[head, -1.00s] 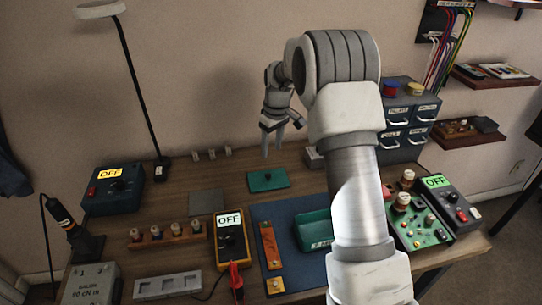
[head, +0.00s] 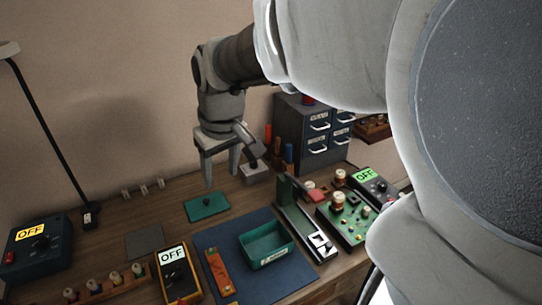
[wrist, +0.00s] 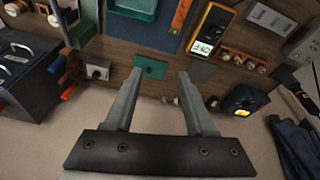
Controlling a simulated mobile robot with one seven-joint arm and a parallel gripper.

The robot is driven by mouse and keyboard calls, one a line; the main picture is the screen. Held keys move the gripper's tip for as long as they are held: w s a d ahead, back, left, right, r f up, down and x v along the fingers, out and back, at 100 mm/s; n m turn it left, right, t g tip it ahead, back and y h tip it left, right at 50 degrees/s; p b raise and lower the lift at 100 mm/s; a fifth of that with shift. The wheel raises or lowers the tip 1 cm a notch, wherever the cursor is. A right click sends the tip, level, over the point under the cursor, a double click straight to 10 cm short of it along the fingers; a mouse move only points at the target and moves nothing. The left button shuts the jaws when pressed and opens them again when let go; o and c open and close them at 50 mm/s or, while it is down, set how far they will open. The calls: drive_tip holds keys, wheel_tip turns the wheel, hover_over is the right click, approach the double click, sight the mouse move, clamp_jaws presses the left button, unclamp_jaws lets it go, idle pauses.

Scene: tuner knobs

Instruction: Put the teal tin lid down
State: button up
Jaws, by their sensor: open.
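The teal tin lid (head: 208,207), a flat rectangle with a small dark knob, lies on the wooden bench behind the blue mat. It also shows in the wrist view (wrist: 151,66), between and beyond the fingertips. My gripper (head: 221,180) is open and empty, its fingers pointing down above and behind the lid, apart from it. Both spread fingers show in the wrist view (wrist: 156,73), with nothing between them. A teal open bin (head: 266,246) stands on the blue mat (head: 225,240).
A grey square plate (head: 145,242) lies left of the lid. A drawer cabinet (head: 312,135), a green circuit board (head: 345,220) and a small grey box (head: 255,172) are to the right.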

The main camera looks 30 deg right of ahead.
drive_tip(key=s+r+m+t, duration=0.1)
drive_tip(key=s+m+t, duration=0.1)
drive_tip(key=s, duration=1.2)
drive_tip(key=shift+s+a+r+t, duration=0.15)
drive_tip(key=shift+s+r+t, duration=0.05)
drive_tip(key=shift+t, duration=0.1)
